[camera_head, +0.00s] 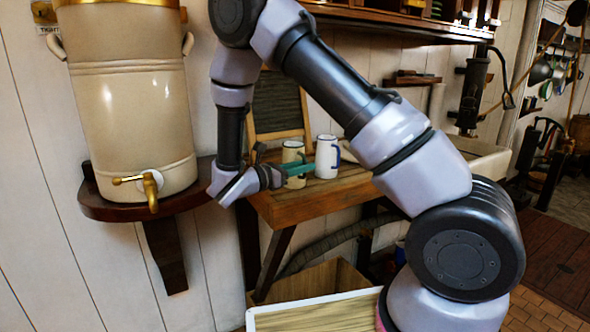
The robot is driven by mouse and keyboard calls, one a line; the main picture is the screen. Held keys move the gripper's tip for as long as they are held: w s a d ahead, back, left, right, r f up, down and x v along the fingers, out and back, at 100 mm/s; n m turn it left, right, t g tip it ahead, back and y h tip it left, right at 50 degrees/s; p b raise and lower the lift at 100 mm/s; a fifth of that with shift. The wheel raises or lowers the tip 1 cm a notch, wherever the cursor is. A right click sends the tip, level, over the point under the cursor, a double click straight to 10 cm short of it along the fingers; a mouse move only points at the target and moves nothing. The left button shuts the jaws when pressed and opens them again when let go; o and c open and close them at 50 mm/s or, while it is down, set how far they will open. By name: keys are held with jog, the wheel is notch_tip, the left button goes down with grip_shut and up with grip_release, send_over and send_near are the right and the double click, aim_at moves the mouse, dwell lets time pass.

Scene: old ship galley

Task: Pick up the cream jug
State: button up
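The cream jug (291,153) stands upright on the wooden shelf table, left of a white jug (327,158) with a dark rim. My gripper (300,168) reaches in from the left at the cream jug. A teal finger part crosses in front of the jug's lower body and hides some of it. The far finger is mostly hidden behind the jug or the gripper body, so I cannot tell whether the fingers touch the jug or how far apart they are.
The wooden table (290,207) has some free top right of the jugs. A large crock (131,100) with a brass tap stands on a bracket shelf (110,210) at left. A light-rimmed tray (315,314) lies below.

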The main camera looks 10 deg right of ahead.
jog(key=x, duration=0.3)
jog(key=shift+w+d, duration=0.2)
jog(key=shift+d, duration=0.1)
grip_shut()
dwell(1.2)
